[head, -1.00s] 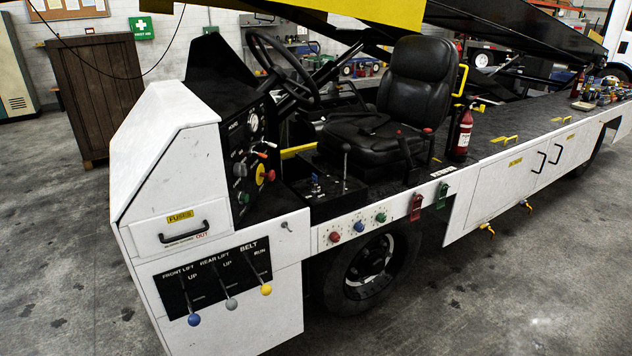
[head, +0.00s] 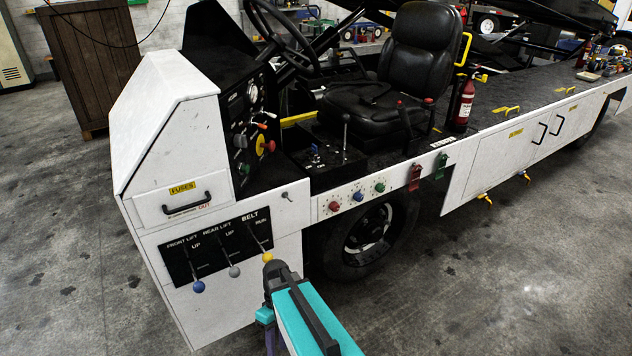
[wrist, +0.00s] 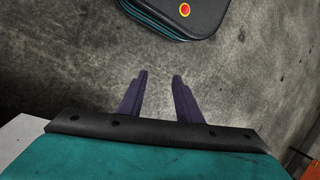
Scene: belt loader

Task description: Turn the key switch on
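The loader's black dash panel (head: 246,135) carries gauges and several coloured knobs. A small metal piece (head: 286,195), possibly the key switch, sticks out of the white side below it; it is too small to be sure. My gripper shows in the wrist view (wrist: 160,76) with two dark purple fingers apart and nothing between them, above bare concrete floor. In the head view my teal arm rises from the bottom edge, in front of the loader's lower side, to the right of and below the lift levers. The gripper there is mostly hidden or cut off.
Blue, grey and yellow lever knobs (head: 233,271) stick out at the front. A fuse drawer (head: 180,205), a row of coloured dials (head: 358,195), a steering wheel (head: 281,38) and a seat (head: 380,105) are near. Open floor (head: 480,290) lies at the right.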

